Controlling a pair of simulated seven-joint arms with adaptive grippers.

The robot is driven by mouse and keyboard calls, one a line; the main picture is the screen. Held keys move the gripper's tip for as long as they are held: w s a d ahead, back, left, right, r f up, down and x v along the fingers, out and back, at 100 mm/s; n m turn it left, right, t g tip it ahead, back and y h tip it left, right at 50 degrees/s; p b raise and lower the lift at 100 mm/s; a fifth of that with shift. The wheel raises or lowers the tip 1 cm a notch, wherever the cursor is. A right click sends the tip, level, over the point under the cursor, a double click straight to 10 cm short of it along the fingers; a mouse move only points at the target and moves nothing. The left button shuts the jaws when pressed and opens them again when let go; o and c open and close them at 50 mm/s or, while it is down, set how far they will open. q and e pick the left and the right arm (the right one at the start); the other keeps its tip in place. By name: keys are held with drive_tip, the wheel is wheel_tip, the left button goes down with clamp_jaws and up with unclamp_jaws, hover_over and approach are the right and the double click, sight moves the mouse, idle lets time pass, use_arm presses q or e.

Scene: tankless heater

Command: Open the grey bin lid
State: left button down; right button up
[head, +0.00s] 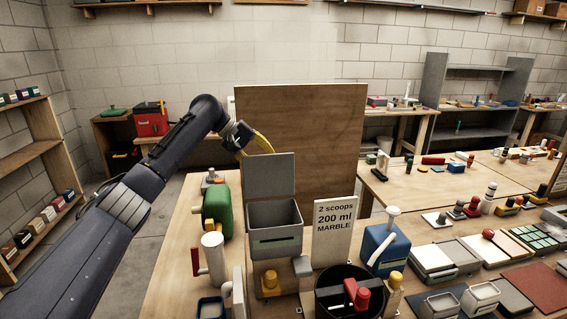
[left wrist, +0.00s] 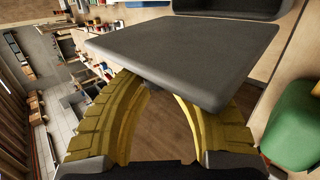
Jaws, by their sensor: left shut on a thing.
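The grey bin (head: 275,218) stands on the wooden table, with a dark slot in its front. Its grey lid (head: 270,174) stands raised, roughly upright at the back of the bin, and the bin's top is uncovered. My left gripper (head: 265,146), with curved yellow fingers, reaches the lid's upper edge from behind. In the left wrist view the lid (left wrist: 190,55) is a broad grey slab across the fingers (left wrist: 158,85), which close at its near edge. The exact contact is hidden behind the slab. My right gripper is not in view.
A green container (head: 216,210) stands left of the bin. A sign (head: 333,228) reading "2 scoops 200 ml MARBLE" and a blue container (head: 385,248) stand to the right. A tall brown board (head: 320,135) rises behind. The front of the table is crowded.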

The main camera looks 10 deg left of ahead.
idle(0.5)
use_arm(q)
drive_tip(key=c, duration=1.1)
unclamp_jaws()
drive_tip(key=v, duration=1.2)
drive_tip(key=shift+w+a+f, duration=0.1)
drive_tip(key=shift+w, duration=0.05)
